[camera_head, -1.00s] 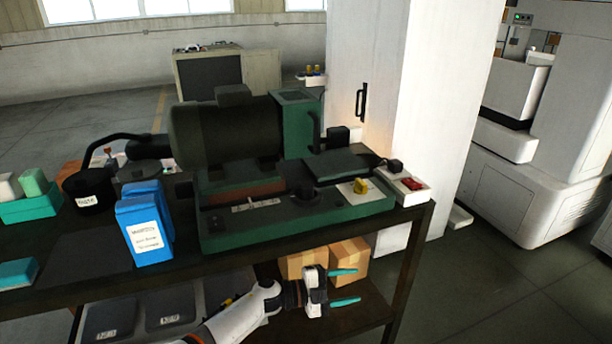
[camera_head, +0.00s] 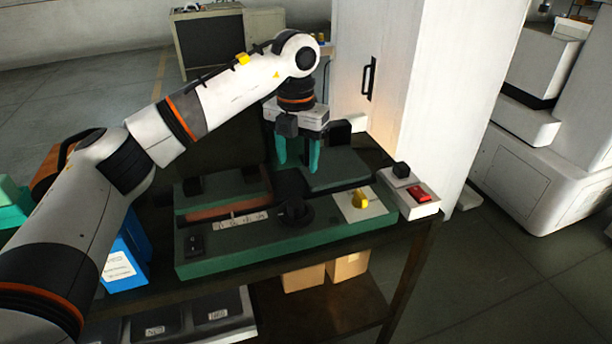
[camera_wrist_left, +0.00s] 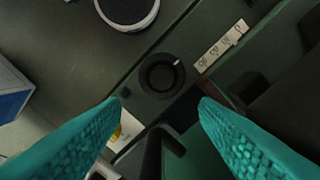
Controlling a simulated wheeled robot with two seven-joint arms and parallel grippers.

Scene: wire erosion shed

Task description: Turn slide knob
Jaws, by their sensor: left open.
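The green machine (camera_head: 245,254) stands on a dark bench. A round black knob (camera_head: 296,212), which I take as the slide knob, sits on its front bed, right of a marked white scale strip (camera_head: 243,220). In the left wrist view the knob (camera_wrist_left: 162,75) shows from above with a pale pointer mark. My left gripper (camera_head: 298,160) points down above the machine, open, its teal fingers apart and empty. In the left wrist view the fingertips (camera_wrist_left: 158,108) lie either side of the knob in the picture, not touching it. My right gripper is not seen.
A yellow knob (camera_head: 359,200) on a pale plate and a box with a red switch (camera_head: 419,193) lie to the right. A black bent lever (camera_wrist_left: 165,148) shows between my fingers. A blue container (camera_head: 123,264) stands left, partly behind my arm. A white pillar (camera_head: 436,95) rises behind.

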